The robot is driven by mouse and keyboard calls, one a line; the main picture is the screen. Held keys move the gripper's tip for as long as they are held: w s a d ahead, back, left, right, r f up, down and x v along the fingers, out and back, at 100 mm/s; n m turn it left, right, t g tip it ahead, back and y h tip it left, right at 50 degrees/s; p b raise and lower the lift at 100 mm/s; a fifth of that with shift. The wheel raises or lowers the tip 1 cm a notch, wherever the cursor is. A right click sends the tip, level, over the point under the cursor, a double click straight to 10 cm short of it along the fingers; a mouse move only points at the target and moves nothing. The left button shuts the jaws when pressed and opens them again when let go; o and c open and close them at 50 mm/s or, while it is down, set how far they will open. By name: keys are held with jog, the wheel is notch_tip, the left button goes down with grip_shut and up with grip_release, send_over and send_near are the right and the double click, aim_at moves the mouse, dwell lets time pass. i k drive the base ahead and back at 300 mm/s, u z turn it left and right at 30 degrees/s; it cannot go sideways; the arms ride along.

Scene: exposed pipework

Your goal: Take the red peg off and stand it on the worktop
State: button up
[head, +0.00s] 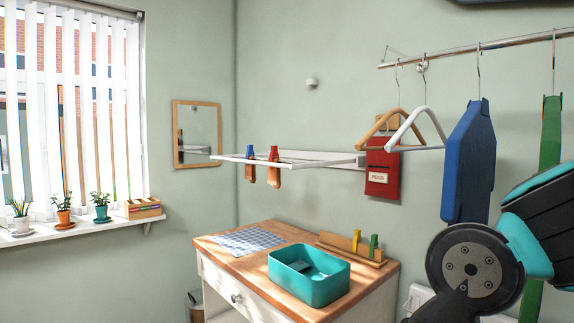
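The red peg (274,155) is clipped upright over the front rail of a white wall-mounted drying rack (326,164). Its top is red and its lower part is orange-brown. A similar peg with a blue top (250,152) is clipped just left of it, a small gap apart. The wooden worktop (330,302) is a cabinet top below the rack. Part of my arm shows at the lower right, well apart from the pegs. My gripper is out of the picture.
On the worktop are a teal bin (309,285), a checked cloth (248,241) and a wooden holder (349,252) with yellow and green pieces. Bare wood shows around them. Hangers, a red peg bag (382,172) and a blue board (468,165) hang at right.

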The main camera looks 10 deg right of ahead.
aim_at(274, 153)
jog(key=u, duration=0.5)
jog(key=k, duration=1.15)
jog(key=u, duration=1)
jog(key=i, duration=3.7)
jog(key=z, duration=1.05)
jog(key=i, duration=0.95)
jog(key=z, duration=1.05)
